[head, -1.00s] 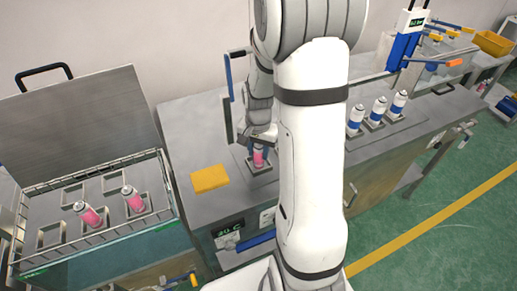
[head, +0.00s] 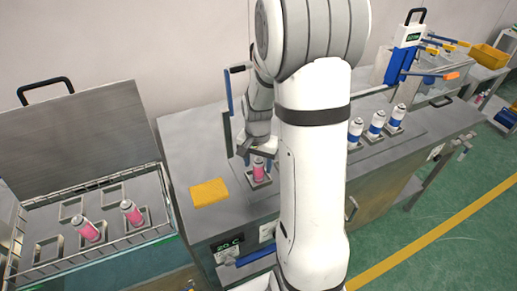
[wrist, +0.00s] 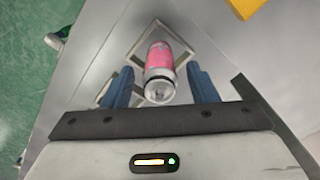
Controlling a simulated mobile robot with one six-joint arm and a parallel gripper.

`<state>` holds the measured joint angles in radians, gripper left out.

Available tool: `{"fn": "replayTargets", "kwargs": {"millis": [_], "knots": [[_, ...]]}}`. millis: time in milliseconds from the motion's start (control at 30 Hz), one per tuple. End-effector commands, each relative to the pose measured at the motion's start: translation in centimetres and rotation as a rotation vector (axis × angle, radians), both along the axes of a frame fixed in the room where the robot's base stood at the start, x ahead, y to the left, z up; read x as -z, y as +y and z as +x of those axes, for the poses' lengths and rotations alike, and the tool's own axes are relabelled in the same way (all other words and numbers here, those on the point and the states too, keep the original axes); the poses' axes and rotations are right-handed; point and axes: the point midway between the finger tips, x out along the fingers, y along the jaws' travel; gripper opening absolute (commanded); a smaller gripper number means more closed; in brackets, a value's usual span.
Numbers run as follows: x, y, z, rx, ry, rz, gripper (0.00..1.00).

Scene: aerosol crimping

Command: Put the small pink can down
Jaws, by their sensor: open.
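The small pink can (head: 258,170) stands in a square holder (head: 262,182) on the grey bench top, left of my arm. In the wrist view the pink can (wrist: 160,68) sits between my two blue fingers, with a gap on each side. My gripper (wrist: 160,85) is open around it. In the head view my gripper (head: 258,148) is just above the can, and its fingers are hard to make out there.
A yellow cloth (head: 209,192) lies left of the holder. Two pink cans (head: 132,212) sit in a wire basket (head: 100,251) at left. Several blue-and-white cans (head: 376,122) stand in holders to the right. A blue-handled frame (head: 229,92) rises behind my gripper.

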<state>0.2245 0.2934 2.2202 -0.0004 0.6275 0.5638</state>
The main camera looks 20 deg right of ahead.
Motion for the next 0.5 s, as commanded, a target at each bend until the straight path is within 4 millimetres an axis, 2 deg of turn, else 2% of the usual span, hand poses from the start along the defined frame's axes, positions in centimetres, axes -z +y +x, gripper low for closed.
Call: {"fn": "replayTargets", "kwargs": {"millis": [300,500], "knots": [[-6.8,0.0,0.1,-0.001,-0.007,-0.001,0.53],[-9.9,0.0,0.1,-0.001,-0.004,-0.001,0.53]]}}
